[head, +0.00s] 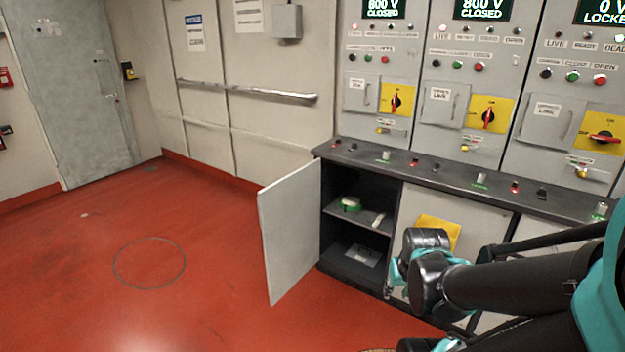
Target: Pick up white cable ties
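An open cabinet (327,235) under the console has two levels. On its upper shelf, a small pale, narrow item (378,220) lies near the right side; it may be the white cable ties, but it is too small to be sure. A green and white roll (350,204) lies to its left. A flat grey-white item (363,256) lies on the lower level. My arm reaches in from the right, and its end is in front of the cabinets, just right of the opening. My gripper's fingers cannot be made out, nor whether they hold anything.
The cabinet's door (290,230) stands swung open to the left, jutting over the red floor (190,280). The console ledge (350,152) overhangs the opening. A yellow panel (440,229) shows behind my arm. Floor to the left is clear; a handrail (250,91) runs along the wall.

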